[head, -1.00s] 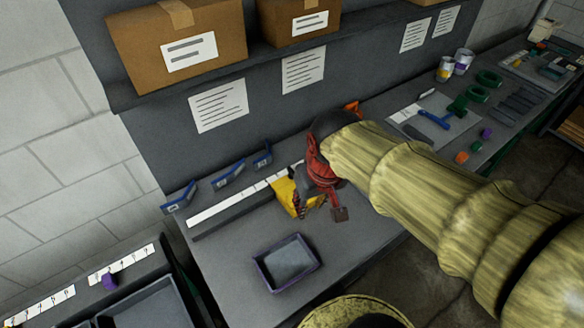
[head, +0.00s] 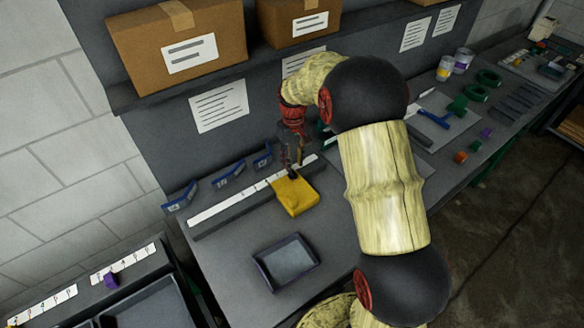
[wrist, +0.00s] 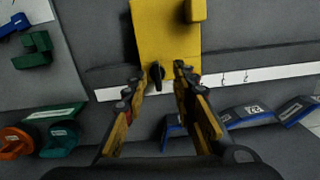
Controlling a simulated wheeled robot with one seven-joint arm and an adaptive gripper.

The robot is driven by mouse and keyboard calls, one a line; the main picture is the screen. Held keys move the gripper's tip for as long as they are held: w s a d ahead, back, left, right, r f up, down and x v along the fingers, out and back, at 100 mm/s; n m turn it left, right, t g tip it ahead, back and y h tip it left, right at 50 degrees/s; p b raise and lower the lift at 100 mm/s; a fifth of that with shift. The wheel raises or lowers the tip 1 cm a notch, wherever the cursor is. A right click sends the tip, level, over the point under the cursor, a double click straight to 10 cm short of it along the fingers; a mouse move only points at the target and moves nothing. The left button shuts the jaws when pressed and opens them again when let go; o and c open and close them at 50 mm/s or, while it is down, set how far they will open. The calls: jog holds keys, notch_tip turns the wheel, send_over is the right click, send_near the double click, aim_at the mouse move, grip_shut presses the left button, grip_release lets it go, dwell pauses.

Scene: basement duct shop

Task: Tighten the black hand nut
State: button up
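The small black hand nut (wrist: 157,72) shows at the block's near edge in the wrist view. My gripper (wrist: 158,80) is open, with one finger on each side of the nut and gaps visible between. In the head view my gripper (head: 292,168) points down over the back of the block. There the nut is hard to tell from the dark fingers.
The white marked strip (head: 230,202) runs along the bench. Blue labelled holders (head: 229,174) stand behind it. A dark tray (head: 285,262) lies in front of the block. Green tape rolls (head: 488,78) and other tools lie to the right. A shelf with boxes (head: 177,50) overhangs the back.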

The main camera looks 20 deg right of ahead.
jog(key=shift+w+d+r+n+t, duration=0.15)
jog(key=shift+w+r+n+t, duration=0.15)
jog(key=shift+w+r, duration=0.8)
jog(key=shift+s+f, duration=0.1)
jog(key=shift+s, duration=0.05)
jog(key=shift+f, duration=0.2)
notch_tip(320, 180, down, 7)
jog(key=shift+f+b, duration=0.15)
jog(key=shift+b, duration=0.5)
jog(key=shift+c, duration=0.2)
grip_shut()
